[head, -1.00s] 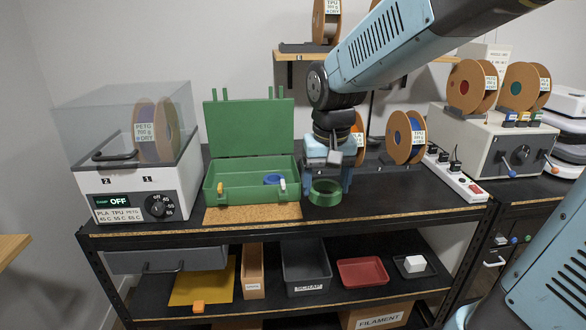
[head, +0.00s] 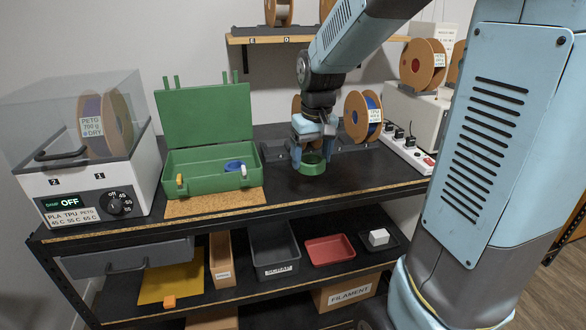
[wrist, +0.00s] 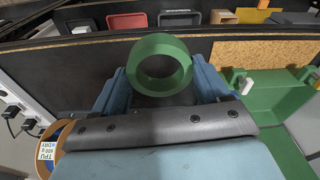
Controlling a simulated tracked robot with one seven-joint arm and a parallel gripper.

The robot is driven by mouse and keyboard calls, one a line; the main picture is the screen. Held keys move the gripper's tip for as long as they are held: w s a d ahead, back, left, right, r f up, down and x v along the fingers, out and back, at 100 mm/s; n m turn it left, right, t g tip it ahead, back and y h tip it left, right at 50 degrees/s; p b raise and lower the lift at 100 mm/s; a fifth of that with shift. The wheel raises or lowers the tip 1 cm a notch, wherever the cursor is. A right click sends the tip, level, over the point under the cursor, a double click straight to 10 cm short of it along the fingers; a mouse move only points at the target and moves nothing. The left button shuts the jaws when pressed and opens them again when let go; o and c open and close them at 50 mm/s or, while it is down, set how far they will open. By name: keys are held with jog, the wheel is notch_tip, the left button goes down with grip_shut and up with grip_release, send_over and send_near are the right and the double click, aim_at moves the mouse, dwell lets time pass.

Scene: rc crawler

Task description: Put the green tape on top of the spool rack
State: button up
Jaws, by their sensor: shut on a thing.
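The green tape (head: 312,169) is a short open ring at the front middle of the black workbench top. My gripper (head: 312,153) points down with its blue fingers on either side of the tape, shut on it. In the wrist view the tape (wrist: 160,43) sits between the two fingertips (wrist: 160,85). I cannot tell whether its underside touches the bench. The dark low spool rack (head: 345,146) stands behind my gripper and holds orange-brown spools (head: 363,116). My gripper and arm hide part of the rack.
An open green case (head: 208,185) with a blue roll inside stands left of my gripper. A clear-lidded dryer (head: 90,185) is at the far left. A white power strip (head: 408,155) lies to the right. A wall shelf (head: 300,39) hangs above. Bare bench lies right of the tape.

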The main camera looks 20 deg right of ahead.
jog(key=w+d+f, duration=0.1)
jog(key=w+f, duration=0.2)
jog(key=w, duration=0.3)
send_near(304, 182)
jog(key=shift+s+a+f, duration=0.15)
jog(key=shift+s+f, duration=0.05)
jog(key=shift+f, duration=0.55)
jog(key=shift+w+f, duration=0.65)
jog(key=shift+f, duration=1.6)
jog(key=shift+f, duration=0.1)
jog(key=o, duration=1)
jog(key=shift+o, duration=0.2)
